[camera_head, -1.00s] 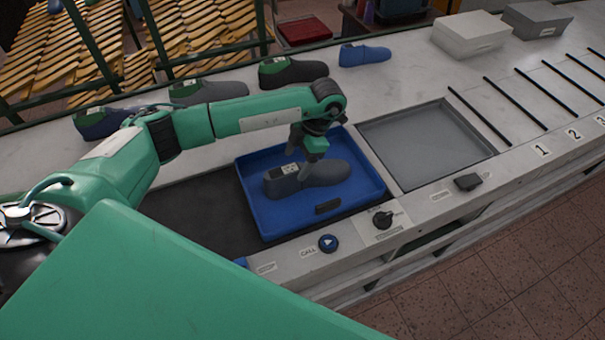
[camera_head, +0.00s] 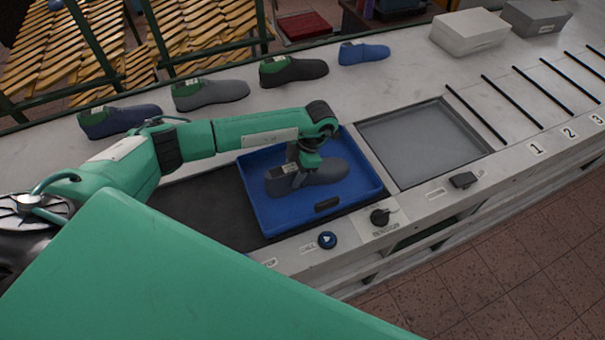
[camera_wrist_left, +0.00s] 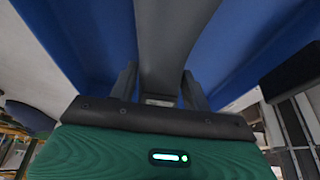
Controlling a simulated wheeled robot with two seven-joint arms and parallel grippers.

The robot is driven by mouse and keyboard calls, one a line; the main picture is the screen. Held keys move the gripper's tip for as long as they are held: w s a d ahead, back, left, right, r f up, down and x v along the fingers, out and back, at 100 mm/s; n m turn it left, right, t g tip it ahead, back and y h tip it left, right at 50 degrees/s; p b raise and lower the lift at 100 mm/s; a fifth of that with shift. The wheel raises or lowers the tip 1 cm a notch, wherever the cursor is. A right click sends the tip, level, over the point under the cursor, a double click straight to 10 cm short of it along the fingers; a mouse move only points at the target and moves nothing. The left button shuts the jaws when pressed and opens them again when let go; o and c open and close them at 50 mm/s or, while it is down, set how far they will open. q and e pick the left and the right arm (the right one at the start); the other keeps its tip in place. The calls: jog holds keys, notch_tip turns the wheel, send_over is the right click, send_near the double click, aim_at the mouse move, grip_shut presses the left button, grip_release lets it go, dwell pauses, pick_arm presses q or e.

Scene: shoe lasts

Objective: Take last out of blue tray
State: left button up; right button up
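The blue tray (camera_head: 262,212) lies on the dark strip of the bench. The grey last (camera_head: 325,172) rests in it on its side of the tray floor, toe to the right, with a pale label near its heel end. My left gripper (camera_head: 297,174) is lowered over the heel half of the last. In the left wrist view my left gripper (camera_wrist_left: 158,85) has its two fingers apart, one on each side of the grey last (camera_wrist_left: 168,40). I cannot tell whether they touch it. My right gripper is not in view.
A grey recessed tray (camera_head: 425,145) is right of the blue tray. Several lasts, including a blue one (camera_head: 364,53) and a black one (camera_head: 292,72), stand along the back. Boxes (camera_head: 468,35) stand at the back right. Buttons and a knob (camera_head: 380,217) line the front edge.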

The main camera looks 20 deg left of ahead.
pick_arm(q)
jog(key=c, duration=0.3)
jog(key=shift+r, duration=0.1)
jog(key=shift+c, duration=0.2)
jog(key=shift+w+r, duration=0.1)
jog(key=shift+r+b, duration=0.35)
jog(key=shift+r, duration=0.3)
notch_tip(320, 180, up, 7)
jog(key=b, duration=0.2)
jog(key=shift+b, duration=0.4)
notch_tip(320, 180, up, 11)
jog(key=shift+r+b, duration=0.2)
jog(key=shift+b, duration=0.15)
